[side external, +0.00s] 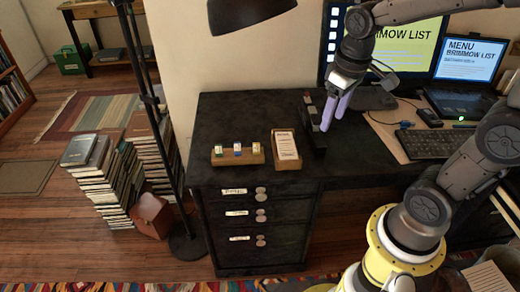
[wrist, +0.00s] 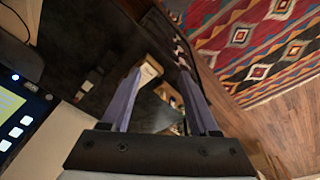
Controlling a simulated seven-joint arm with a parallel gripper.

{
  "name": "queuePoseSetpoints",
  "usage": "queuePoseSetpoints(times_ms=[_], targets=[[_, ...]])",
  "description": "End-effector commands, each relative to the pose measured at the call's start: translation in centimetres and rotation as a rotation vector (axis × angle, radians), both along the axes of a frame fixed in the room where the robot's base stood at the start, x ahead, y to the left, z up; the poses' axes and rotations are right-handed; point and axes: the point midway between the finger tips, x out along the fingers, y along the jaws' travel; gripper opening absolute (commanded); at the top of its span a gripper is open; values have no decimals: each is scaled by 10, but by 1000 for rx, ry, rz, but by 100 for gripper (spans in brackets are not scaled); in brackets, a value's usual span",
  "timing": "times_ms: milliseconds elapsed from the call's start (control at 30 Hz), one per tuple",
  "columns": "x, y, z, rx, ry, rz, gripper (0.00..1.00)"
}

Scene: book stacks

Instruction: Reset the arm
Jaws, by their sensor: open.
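My gripper (side external: 333,110) has two purple-grey fingers pointing down over the dark desk (side external: 230,115), near a black upright holder (side external: 312,130). I cannot tell whether a finger touches the holder. In the wrist view the fingers of my gripper (wrist: 160,75) stand apart, and I see nothing held between them. My arm reaches in from the right side of the picture, bent over the desk.
A wooden block with small cards (side external: 237,154) and a wooden card box (side external: 286,150) sit left of my gripper. A monitor (side external: 420,55), laptop (side external: 466,62) and keyboard (side external: 428,144) are right. A black lamp (side external: 250,12) hangs upper left. Book stacks (side external: 105,180) stand on the floor.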

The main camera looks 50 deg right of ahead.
Motion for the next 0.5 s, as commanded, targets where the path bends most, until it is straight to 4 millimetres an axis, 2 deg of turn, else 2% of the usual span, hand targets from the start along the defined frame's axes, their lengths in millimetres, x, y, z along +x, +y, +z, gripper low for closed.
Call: queuePoseSetpoints(times_ms=[33,200,400,500], targets=[[-11,9,10,-3,-49,13,61],[-47,31,30,5,-191,43,61],[-79,47,38,24,-315,69,61],[-87,50,38,31,-346,76,61]])
